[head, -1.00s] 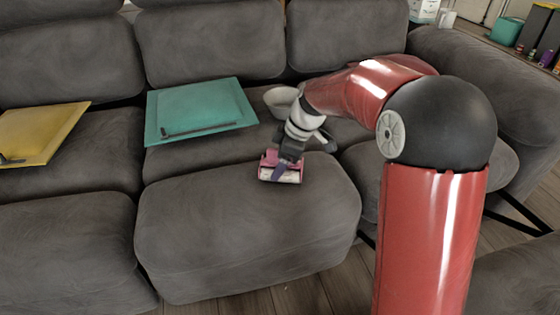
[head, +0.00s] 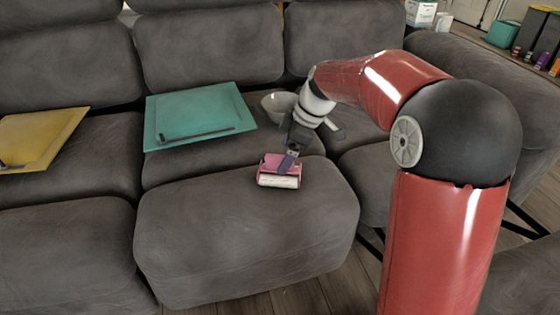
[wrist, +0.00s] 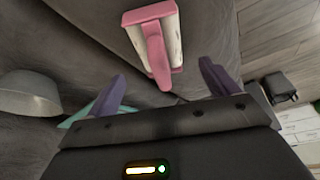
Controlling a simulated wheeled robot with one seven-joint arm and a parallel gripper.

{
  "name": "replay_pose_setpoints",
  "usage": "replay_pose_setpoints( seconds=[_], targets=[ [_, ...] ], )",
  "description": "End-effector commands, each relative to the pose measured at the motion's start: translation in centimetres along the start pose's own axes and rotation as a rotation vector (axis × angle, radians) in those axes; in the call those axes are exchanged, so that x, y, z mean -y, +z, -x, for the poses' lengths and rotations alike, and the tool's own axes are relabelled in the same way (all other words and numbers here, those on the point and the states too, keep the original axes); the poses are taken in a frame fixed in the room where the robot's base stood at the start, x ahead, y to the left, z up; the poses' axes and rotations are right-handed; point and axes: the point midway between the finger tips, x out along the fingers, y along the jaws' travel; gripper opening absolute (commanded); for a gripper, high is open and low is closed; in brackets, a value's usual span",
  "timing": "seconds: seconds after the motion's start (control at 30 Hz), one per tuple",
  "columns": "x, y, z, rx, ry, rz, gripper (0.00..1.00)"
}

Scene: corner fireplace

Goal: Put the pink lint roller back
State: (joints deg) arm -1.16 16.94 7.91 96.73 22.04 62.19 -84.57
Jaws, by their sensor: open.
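The pink lint roller (head: 279,181) with its white roll lies on the grey sofa's protruding middle seat. It also shows in the wrist view (wrist: 152,43), its pink handle pointing toward my gripper. My gripper (head: 288,160) is just behind and above it in the head view. In the wrist view, the two purple fingers of my gripper (wrist: 163,88) are spread wide, with the roller beyond their tips and nothing held between them. I cannot tell the exact gap between the fingers and the handle.
A teal tray (head: 215,98) lies on the seat to the left, and a yellow one (head: 45,130) farther left. A grey bowl (head: 274,104) sits behind my gripper; it also shows in the wrist view (wrist: 28,100). The seat around the roller is clear.

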Motion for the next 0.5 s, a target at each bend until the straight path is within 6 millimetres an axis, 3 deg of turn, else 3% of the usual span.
replay_pose_setpoints(
  seconds=[0.03, 0.2, 0.5],
  targets=[
    [-0.1, -0.1, 1.4, 0.0, 0.004, 0.0, 0.87],
    [0.0, -0.1, 4.5, 0.0, 0.003, 0.0, 0.87],
    [0.0, 0.0, 6.4, 0.0, 0.0, 0.0, 0.87]
  ],
)
